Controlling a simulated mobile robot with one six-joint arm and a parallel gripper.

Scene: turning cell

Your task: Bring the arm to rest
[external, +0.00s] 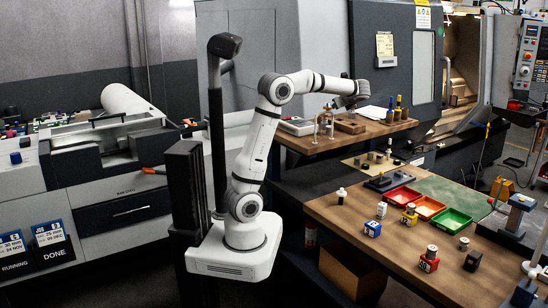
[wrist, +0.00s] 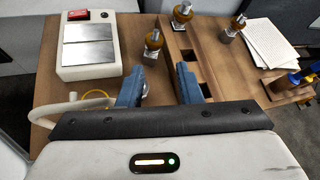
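My arm reaches from its white base to the right in the external view, with the forearm roughly level. My gripper (external: 335,108) is over the small wooden table (external: 312,146) at the back, partly hidden by the arm and small in this view. In the wrist view my gripper (wrist: 161,84) shows two blue-grey fingers with a clear gap between them. It is open, and I see nothing held in the gap. A small shiny part shows beside the left finger. The wooden table also shows below the fingers in the wrist view (wrist: 118,100).
The lower workbench (external: 345,217) holds red, orange and green trays (external: 452,222) and several small blocks.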

